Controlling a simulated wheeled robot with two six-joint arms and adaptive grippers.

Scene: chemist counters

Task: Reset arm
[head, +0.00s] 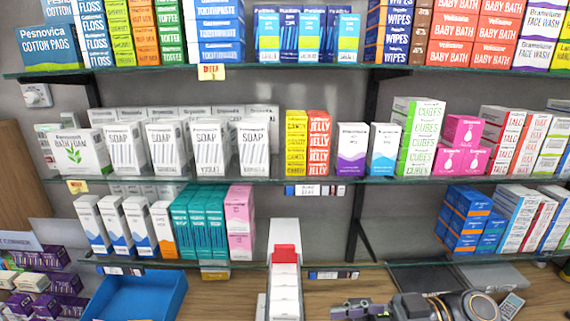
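My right arm comes in at the bottom right, low over the wooden counter (225,296). Its dark gripper (362,311) points to the left and is partly cut off by the lower edge of the picture. I cannot tell whether its fingers are open or shut, and no held thing shows. My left gripper is not in view.
Glass shelves (330,181) with several rows of boxed goods span the back. A blue tray (172,290) stands at the lower left, beside purple boxes (68,284). A narrow white stand (285,240) with a red piece is at centre. Counter shows between tray and stand.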

